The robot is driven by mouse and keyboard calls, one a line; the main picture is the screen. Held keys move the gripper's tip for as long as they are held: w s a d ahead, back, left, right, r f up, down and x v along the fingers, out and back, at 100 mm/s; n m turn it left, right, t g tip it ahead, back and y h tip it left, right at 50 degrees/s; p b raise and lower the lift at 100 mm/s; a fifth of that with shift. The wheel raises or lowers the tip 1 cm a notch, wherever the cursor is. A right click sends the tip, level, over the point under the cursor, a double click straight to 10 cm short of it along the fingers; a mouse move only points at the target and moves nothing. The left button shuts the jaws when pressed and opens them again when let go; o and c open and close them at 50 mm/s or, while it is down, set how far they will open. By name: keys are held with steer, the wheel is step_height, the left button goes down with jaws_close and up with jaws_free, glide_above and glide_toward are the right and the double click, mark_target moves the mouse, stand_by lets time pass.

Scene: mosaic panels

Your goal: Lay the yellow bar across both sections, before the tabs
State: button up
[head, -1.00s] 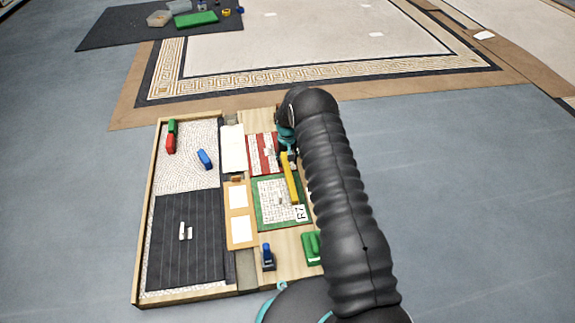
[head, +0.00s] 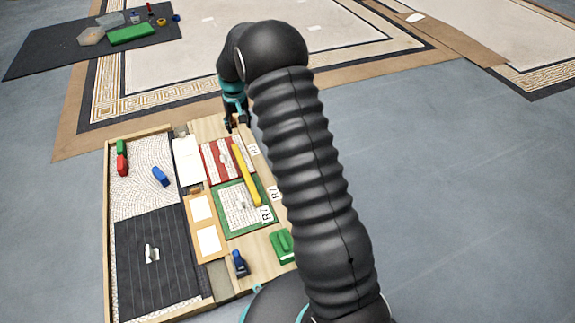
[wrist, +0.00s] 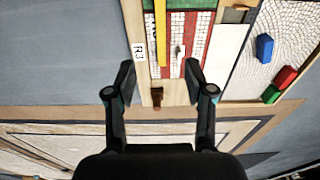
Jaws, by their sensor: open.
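The yellow bar (head: 246,175) lies lengthwise over the red-and-white striped section (head: 217,170) and the green-framed section (head: 224,222), near their right side. White tabs with lettering sit along the right side, one by the striped section (head: 253,149) and others by the green one (head: 267,215). My gripper (head: 232,124) is beyond the bar's far end, over the board's far edge. In the wrist view my gripper (wrist: 160,82) is open and empty, with the yellow bar (wrist: 160,32) ahead of it, apart from the fingers. My arm hides part of the board's right side.
A white piece (wrist: 178,58) sits on the striped section. A brown peg (wrist: 157,96) stands between my fingers' lines. Red, green and blue blocks (head: 160,176) lie on the left panel. A blue-handled tool (head: 239,264) and a green block (head: 283,245) stand at the near side.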

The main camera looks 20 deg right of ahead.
steer(key=s+r+t, duration=0.2)
steer(key=s+r, duration=1.6)
steer(key=r, duration=0.4)
steer(key=s+r+t, duration=0.2)
steer(key=s, duration=2.3)
steer(key=shift+t, duration=0.3)
steer(key=shift+s+d, duration=0.1)
step_height(320, 180, up, 7)
steer(key=p, duration=0.7)
